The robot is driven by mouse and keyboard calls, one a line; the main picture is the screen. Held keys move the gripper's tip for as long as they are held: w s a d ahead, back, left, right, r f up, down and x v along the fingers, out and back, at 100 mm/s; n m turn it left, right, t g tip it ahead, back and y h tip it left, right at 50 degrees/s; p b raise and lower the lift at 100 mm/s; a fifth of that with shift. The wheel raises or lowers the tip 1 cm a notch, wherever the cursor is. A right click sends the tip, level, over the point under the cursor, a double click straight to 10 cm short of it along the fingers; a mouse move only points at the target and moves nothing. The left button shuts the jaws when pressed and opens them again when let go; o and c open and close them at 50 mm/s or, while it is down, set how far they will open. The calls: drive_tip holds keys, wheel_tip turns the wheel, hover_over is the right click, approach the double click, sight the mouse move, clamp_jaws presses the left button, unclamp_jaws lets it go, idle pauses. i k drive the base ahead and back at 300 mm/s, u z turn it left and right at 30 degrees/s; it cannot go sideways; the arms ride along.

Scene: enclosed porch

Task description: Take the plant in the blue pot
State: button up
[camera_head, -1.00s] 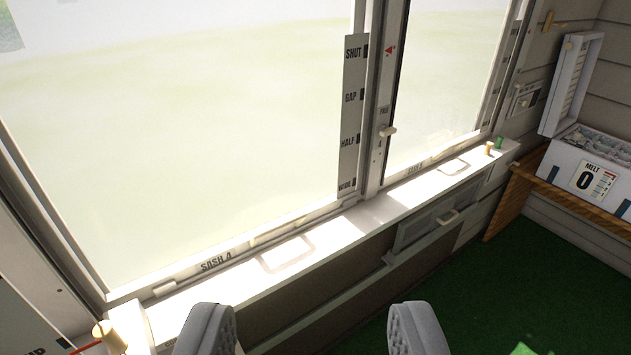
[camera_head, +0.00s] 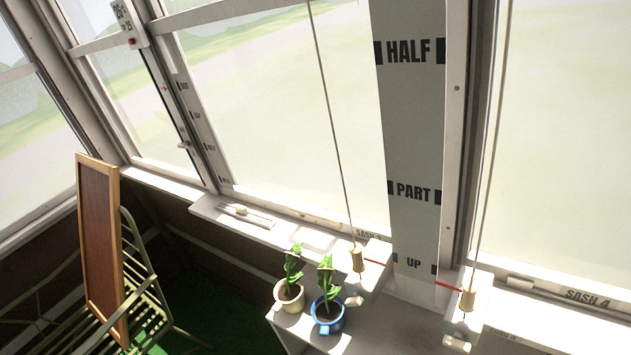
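The plant in the blue pot (camera_head: 328,318) stands upright on a pale shelf top (camera_head: 300,330) below the window, at the lower middle of the view. Its green leaves (camera_head: 325,275) rise above the pot. A second plant, in a cream pot (camera_head: 289,297), stands close beside it on the left. My gripper does not show in this view.
A green metal chair (camera_head: 140,275) with a framed brown board (camera_head: 100,245) on it stands at the left. Cords with wooden pulls (camera_head: 359,260) hang right of the plants. A white sill (camera_head: 530,320) runs along at the right.

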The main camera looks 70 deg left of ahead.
sight(327, 310)
drive_tip(key=u, duration=1.55)
